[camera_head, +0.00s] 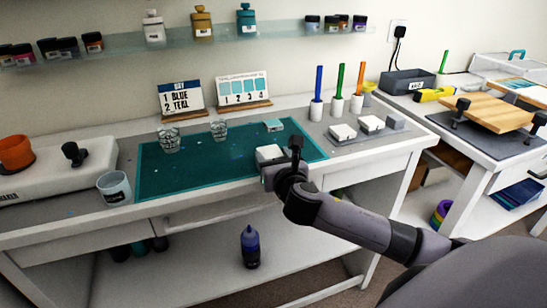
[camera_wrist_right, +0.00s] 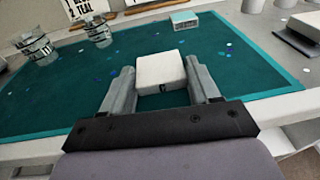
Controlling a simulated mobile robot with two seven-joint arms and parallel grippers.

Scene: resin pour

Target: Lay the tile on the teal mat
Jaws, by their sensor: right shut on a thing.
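The white square tile (camera_wrist_right: 160,72) is between the fingers of my right gripper (camera_wrist_right: 162,92), which is shut on it. In the head view the tile (camera_head: 268,153) and the right gripper (camera_head: 280,165) are over the front right part of the teal mat (camera_head: 165,175). I cannot tell whether the tile touches the mat. The mat also fills much of the right wrist view (camera_wrist_right: 60,105). My left gripper is not in view.
Two clear cups (camera_head: 169,138) (camera_head: 219,129) and a small teal-topped block (camera_head: 273,125) stand on the mat's back part. Other white tiles (camera_head: 371,123) sit on a grey tray to the right. Two cards (camera_head: 181,98) (camera_head: 243,88) stand behind.

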